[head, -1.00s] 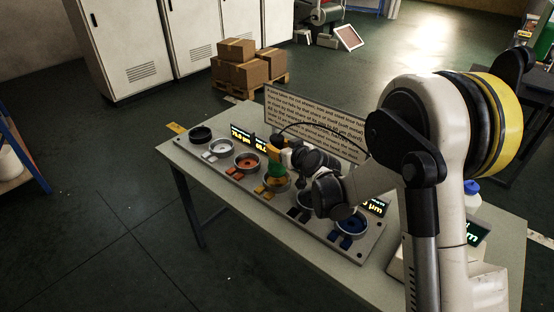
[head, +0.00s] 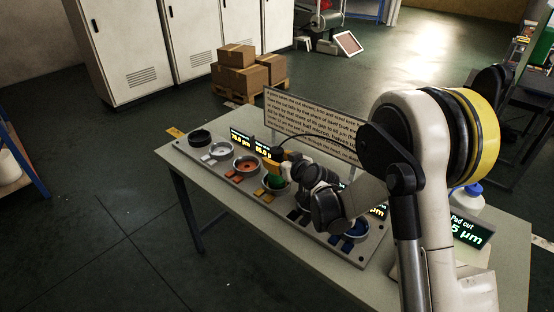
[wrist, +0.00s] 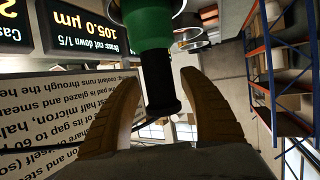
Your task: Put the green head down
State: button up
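The green head (wrist: 148,22) has a dark stem (wrist: 160,85), which stands between my gripper's two tan fingers in the wrist view. My gripper (wrist: 160,78) is open around the stem, with narrow gaps on both sides. In the head view the green head (head: 277,182) is at the station with the yellow tab (head: 261,193), and my gripper (head: 272,165) is right above it. My wrist hides part of it, and I cannot see its underside.
A row of stations on a grey plate holds a black cup (head: 199,138), a white cup (head: 221,150), an orange cup (head: 246,164) and a blue cup (head: 355,230). A sign board (head: 312,125) and small displays (head: 241,139) stand close behind. A white bottle (head: 467,199) stands right.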

jog(key=shift+r, duration=0.1)
jog(key=shift+s+d+r+p, duration=0.15)
jog(key=shift+s+r+p, duration=0.05)
jog(key=shift+r+p, duration=0.1)
jog(key=p+v, duration=0.2)
jog(key=v, duration=0.9)
jog(key=shift+s, duration=0.25)
jog(key=s+d+r+m+g+h, duration=0.1)
jog(key=s+d+r+h, duration=0.1)
jog(key=s+d+r, duration=0.3)
jog(key=s+d+r+m+g+h, duration=0.15)
jog(key=s+r, duration=0.25)
jog(key=s, duration=0.4)
jog(key=s+d+m+g+h, duration=0.1)
jog(key=s+d, duration=0.4)
jog(key=s, duration=0.3)
jog(key=s+d+m+g+h, duration=0.1)
jog(key=s+d, duration=0.3)
jog(key=s, duration=0.4)
jog(key=shift+d+m+h, duration=0.35)
jog(key=shift+m+h, duration=0.3)
jog(key=shift+m, duration=0.1)
jog(key=shift+s, duration=0.1)
